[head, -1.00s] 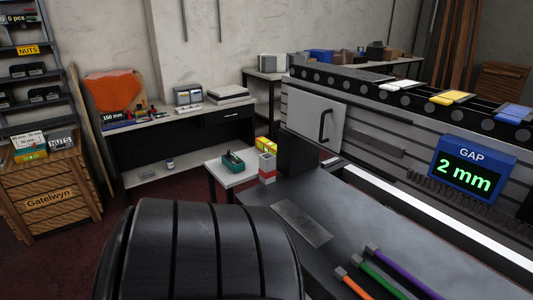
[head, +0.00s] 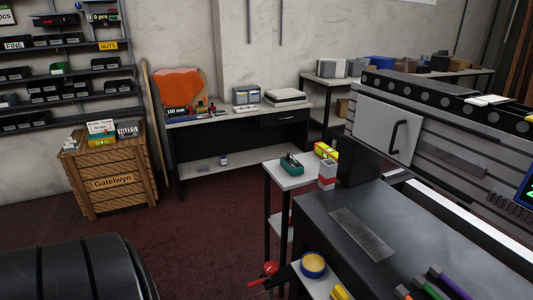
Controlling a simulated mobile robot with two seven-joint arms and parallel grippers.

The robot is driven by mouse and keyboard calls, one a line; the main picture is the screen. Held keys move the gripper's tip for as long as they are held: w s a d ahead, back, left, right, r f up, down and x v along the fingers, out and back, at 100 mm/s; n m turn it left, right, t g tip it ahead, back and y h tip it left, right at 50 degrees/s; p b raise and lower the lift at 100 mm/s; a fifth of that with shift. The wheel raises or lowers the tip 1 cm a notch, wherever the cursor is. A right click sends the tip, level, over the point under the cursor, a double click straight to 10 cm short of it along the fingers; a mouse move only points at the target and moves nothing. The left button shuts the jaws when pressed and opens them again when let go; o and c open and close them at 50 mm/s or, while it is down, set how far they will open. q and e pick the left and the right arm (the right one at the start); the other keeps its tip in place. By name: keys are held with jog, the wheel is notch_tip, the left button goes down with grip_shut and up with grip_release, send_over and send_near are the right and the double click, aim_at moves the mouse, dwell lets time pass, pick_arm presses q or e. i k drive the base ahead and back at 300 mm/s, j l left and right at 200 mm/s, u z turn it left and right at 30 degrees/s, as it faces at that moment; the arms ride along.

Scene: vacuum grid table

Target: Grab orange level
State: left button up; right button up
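I cannot make out a clear orange level. A yellow block with red (head: 325,150) sits on the small white side table, beside a grey and red block (head: 327,174). A large orange panel (head: 182,84) stands at the back of the far bench. Neither of my grippers shows.
The grey table (head: 420,225) fills the lower right, holding a flat metal plate (head: 362,234). The white side table (head: 285,178) stands left of it. A wooden crate (head: 112,185) and the far bench (head: 245,120) are beyond. Red floor (head: 200,235) is clear between.

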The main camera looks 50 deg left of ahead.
aim_at(323, 151)
jog(key=l+u, duration=0.15)
jog(key=u, duration=0.35)
jog(key=k+l+u, duration=0.15)
jog(key=u, duration=0.3)
jog(key=l+u, duration=0.1)
jog(key=u, duration=0.4)
jog(key=k, duration=0.05)
